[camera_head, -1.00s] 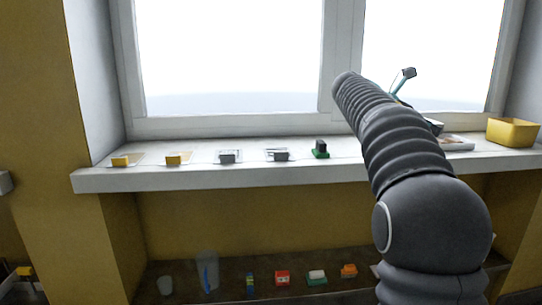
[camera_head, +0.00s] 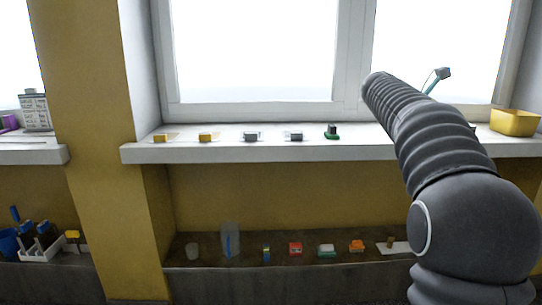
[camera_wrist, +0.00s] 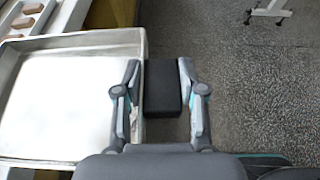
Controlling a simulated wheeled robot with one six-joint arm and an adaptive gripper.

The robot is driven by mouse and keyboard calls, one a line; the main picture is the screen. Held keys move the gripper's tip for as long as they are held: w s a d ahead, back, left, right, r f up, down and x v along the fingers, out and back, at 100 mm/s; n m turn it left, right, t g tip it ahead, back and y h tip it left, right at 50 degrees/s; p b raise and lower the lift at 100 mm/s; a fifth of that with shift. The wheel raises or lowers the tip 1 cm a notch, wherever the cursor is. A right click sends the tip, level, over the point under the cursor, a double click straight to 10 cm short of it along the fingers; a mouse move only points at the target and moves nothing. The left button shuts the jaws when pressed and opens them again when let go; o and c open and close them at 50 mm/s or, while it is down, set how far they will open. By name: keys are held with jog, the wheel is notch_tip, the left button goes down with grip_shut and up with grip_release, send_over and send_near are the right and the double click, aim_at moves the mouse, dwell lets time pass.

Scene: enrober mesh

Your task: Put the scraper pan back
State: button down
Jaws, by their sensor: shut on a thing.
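The scraper pan (camera_wrist: 70,95) is a shallow silver metal tray with a raised rim, at the left of the wrist view. A black block-like handle (camera_wrist: 162,88) sits at its right edge, seemingly part of it. My gripper (camera_wrist: 162,100) is shut on this black handle, one finger at each side. The pan's far left part runs out of the wrist view. In the head view my arm hides the pan, and only a small grey and teal piece shows beyond the arm.
A white windowsill (camera_head: 265,151) carries several small flat pieces with yellow or dark blocks, a green item (camera_head: 332,132) and a yellow bin (camera_head: 514,122). A lower shelf (camera_head: 290,279) holds several small items. Speckled floor (camera_wrist: 250,100) lies right of the pan.

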jog(key=a+f+n+t+y, duration=0.3)
jog(key=a+f, duration=0.6)
jog(key=f, duration=0.5)
jog(key=a+f+n+t+y, duration=0.3)
jog(key=a+f+n+t, duration=0.2)
jog(key=a+f, duration=0.4)
jog(key=a+f+n+t+y, duration=0.3)
jog(key=a+f+n, duration=0.3)
jog(key=f, duration=1.3)
jog(key=a+t, duration=0.1)
jog(key=a, duration=0.3)
jog(key=shift+w+f, duration=0.3)
jog(key=shift+f, duration=0.05)
